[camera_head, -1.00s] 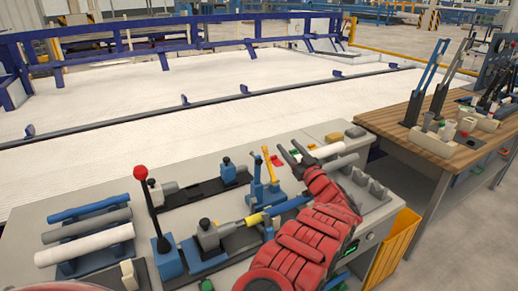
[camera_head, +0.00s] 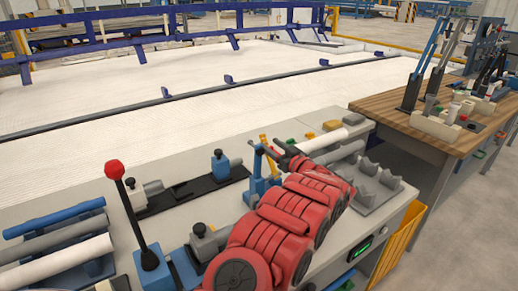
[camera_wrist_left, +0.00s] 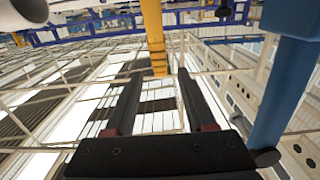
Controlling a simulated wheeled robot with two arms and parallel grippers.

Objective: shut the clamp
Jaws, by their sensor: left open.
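The clamp (camera_head: 259,185) is blue with an upright yellow lever (camera_head: 263,141), on the bench behind my red arm. My left gripper (camera_head: 272,148) is at the lever's right side, with its dark fingers pointing towards it. In the left wrist view the gripper (camera_wrist_left: 160,78) is open and empty. The yellow lever (camera_wrist_left: 153,35) rises just beyond and between the fingertips; I cannot tell if they touch it. A blue part of the clamp (camera_wrist_left: 285,90) stands close on the right. My arm hides the clamp's lower right side. My right gripper is not in view.
A red-knobbed lever (camera_head: 115,170) stands at the left. Blue, grey and white pipes lie on a rack at far left, the white one (camera_head: 55,262) nearest. Another white pipe (camera_head: 323,140) and a grey notched holder (camera_head: 372,190) lie right of the gripper.

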